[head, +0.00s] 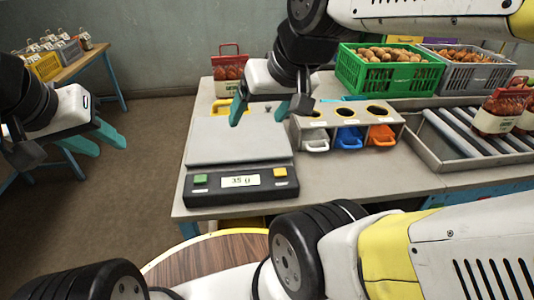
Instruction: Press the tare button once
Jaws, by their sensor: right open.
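A scale (240,180) stands at the near left corner of the workbench, with a bare grey plate (235,142). Its front panel has a display (240,181) that seems to read 35 g. A green button (200,179) is left of the display and a yellow-orange button (280,172) is right of it; I cannot read which is tare. My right gripper (259,114) is open and empty above the plate's far part, apart from both buttons. My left gripper (111,149) is open and empty over the floor, left of the bench.
A holder (350,118) with white, blue and orange scoops stands right of the scale. Behind are a red sack (228,68), a green crate (388,72) and a grey crate (468,75). A roller tray (445,148) with sacks is at right. A wooden round top (205,262) is in front.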

